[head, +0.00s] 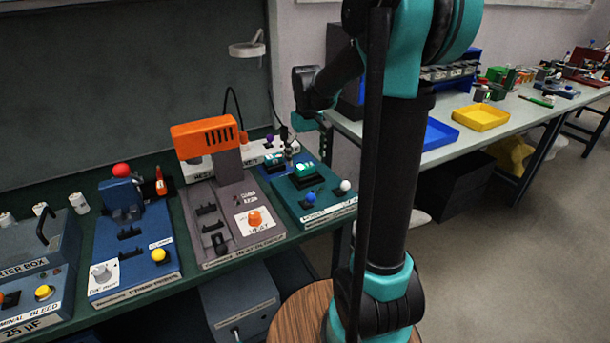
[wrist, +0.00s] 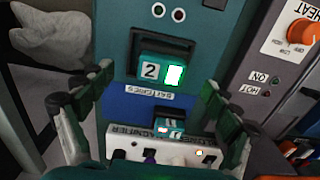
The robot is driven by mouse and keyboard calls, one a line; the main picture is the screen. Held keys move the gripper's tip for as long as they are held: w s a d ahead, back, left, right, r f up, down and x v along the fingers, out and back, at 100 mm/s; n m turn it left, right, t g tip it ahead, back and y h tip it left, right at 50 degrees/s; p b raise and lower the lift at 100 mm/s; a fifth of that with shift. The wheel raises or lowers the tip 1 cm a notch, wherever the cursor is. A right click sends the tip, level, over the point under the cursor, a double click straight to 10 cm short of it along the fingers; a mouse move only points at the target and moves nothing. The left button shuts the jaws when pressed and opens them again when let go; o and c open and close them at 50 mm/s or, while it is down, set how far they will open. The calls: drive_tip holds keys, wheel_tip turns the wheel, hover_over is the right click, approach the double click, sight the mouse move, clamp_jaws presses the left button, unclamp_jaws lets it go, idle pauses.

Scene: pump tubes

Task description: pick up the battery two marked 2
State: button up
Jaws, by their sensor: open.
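Battery two (wrist: 150,71) is a teal block with a white label marked 2 and a brightly lit green window. In the wrist view it sits upright at a slot above a "BATTERIES" label. My gripper (wrist: 150,108) is open, its dark jointed fingers spread to the left and right, with nothing between them touching the battery.
The teal console (head: 325,202) has blue and white knobs. A white magnifier box (wrist: 150,147) stands close behind the batteries. The grey heat unit (head: 225,220) with its orange head (head: 203,135) stands beside the console. A blue unit (head: 135,250) is further left.

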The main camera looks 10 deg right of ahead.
sight(305, 166)
drive_tip(key=shift+w+a+f, duration=0.1)
drive_tip(key=shift+f, duration=1.3)
drive_tip(key=shift+w+a+f, duration=0.1)
drive_tip(key=shift+f, duration=1.25)
drive_tip(key=shift+s, duration=0.1)
drive_tip(key=c, duration=1.7)
drive_tip(key=shift+r, duration=0.1)
